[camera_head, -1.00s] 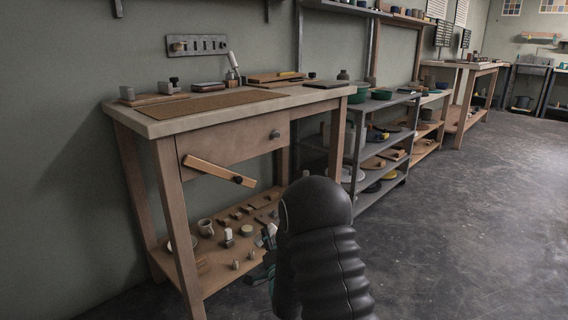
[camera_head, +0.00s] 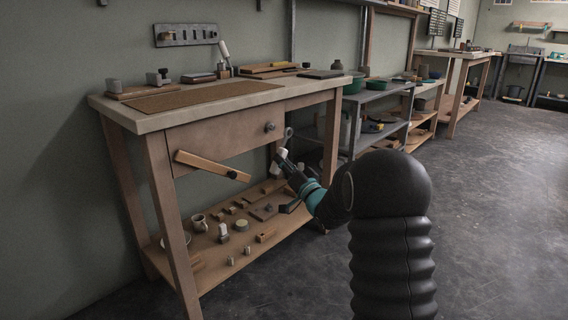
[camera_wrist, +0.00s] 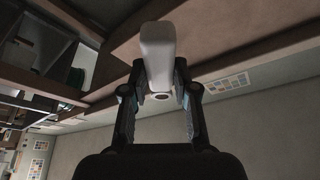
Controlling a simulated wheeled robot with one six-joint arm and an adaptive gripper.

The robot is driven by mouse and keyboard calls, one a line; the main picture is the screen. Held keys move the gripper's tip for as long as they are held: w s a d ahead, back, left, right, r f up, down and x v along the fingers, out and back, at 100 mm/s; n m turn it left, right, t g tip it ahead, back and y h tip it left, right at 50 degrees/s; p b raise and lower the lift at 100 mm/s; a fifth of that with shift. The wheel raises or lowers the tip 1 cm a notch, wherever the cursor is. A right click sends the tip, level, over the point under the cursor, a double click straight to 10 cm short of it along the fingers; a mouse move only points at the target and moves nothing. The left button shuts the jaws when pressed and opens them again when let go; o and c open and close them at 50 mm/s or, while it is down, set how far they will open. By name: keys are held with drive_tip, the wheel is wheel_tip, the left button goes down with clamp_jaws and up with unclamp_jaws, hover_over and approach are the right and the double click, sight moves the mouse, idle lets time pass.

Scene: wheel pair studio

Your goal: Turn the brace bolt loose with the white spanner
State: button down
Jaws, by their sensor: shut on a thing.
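A light wooden brace (camera_head: 204,165) hangs slanted across the bench front below the drawer, its right end lower. A dark brace bolt (camera_head: 232,174) sits at that right end. My gripper (camera_head: 284,163) is to the right of the bolt, apart from it, under the bench's right side. It is shut on the white spanner (camera_head: 279,156), whose grey ring end (camera_head: 289,132) points up in the head view. In the wrist view my gripper (camera_wrist: 159,70) has a finger on each side of the white spanner handle (camera_wrist: 158,48). The bolt is not recognisable in the wrist view.
The workbench (camera_head: 210,98) has a drawer knob (camera_head: 270,127) above the brace and a right front leg (camera_head: 331,140) near my arm. A grey shelf rack (camera_head: 375,137) stands to the right. The floor in front is open.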

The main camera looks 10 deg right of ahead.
idle(0.3)
drive_tip(key=shift+w+a, duration=0.3)
drive_tip(key=shift+w, duration=0.1)
drive_tip(key=a+r+m+g+h+p, duration=0.1)
drive_tip(key=a+r+m+h+p, duration=0.3)
drive_tip(key=m+p, duration=0.7)
wheel_tip(320, 180, up, 2)
drive_tip(key=shift+w+a+r+g+p, duration=0.15)
drive_tip(key=shift+w+a+g+p, duration=0.2)
drive_tip(key=shift+a, duration=0.25)
drive_tip(key=shift+b, duration=0.5)
idle(0.4)
drive_tip(key=shift+w+a+b, duration=0.75)
drive_tip(key=shift+w, duration=0.25)
idle(2.0)
idle(0.4)
